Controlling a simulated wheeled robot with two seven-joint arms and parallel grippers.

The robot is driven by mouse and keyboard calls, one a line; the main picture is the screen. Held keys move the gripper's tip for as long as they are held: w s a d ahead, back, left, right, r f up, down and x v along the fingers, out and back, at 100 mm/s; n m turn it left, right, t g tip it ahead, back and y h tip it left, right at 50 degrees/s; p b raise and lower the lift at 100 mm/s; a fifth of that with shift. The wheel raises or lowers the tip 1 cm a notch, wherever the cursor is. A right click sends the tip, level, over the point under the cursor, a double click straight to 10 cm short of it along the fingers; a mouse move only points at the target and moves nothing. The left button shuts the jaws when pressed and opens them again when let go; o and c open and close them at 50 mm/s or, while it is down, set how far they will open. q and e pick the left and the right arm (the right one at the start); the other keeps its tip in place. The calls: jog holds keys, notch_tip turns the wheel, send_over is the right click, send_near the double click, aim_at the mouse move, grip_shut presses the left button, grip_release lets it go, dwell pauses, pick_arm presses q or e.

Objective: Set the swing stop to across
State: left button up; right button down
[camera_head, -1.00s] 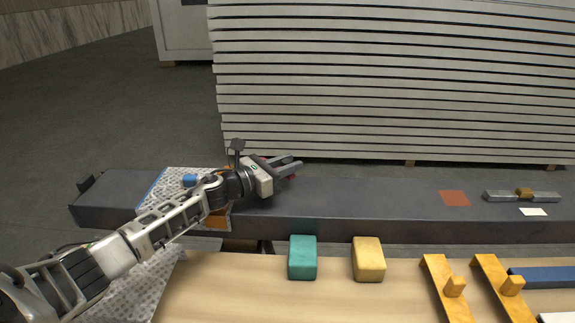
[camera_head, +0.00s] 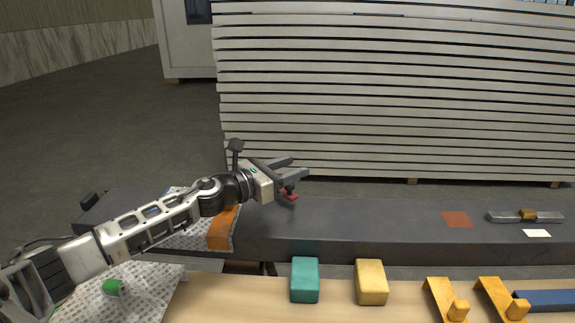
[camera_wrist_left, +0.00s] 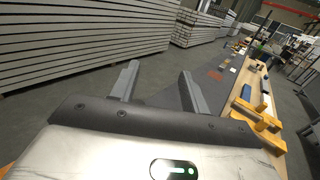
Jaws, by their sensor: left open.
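My left gripper (camera_head: 299,167) is open and empty above the dark grey beam. In the left wrist view its two fingers (camera_wrist_left: 160,76) stand apart with nothing between them. A small red piece with a dark top (camera_head: 290,196) sits on the beam (camera_head: 350,218) just below the fingers, partly hidden by them. It may be the swing stop, but I cannot tell for sure. A silver bar with a brass-coloured middle block (camera_head: 527,215) lies lengthwise on the beam at far right. My right gripper is not in view.
A wooden bench (camera_head: 235,303) in front carries a teal block (camera_head: 305,280), a yellow block (camera_head: 371,282) and two yellow brackets (camera_head: 444,300). A patterned sheet with an orange strip (camera_head: 222,228) drapes over the beam's left. Stacked pale panels (camera_head: 400,100) stand behind.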

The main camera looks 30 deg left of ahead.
pick_arm(q)
jog(key=s+d+r, duration=0.5)
jog(key=s+r, duration=0.1)
jog(key=s, duration=0.4)
jog(key=shift+d+r, duration=0.25)
jog(key=shift+r, duration=0.15)
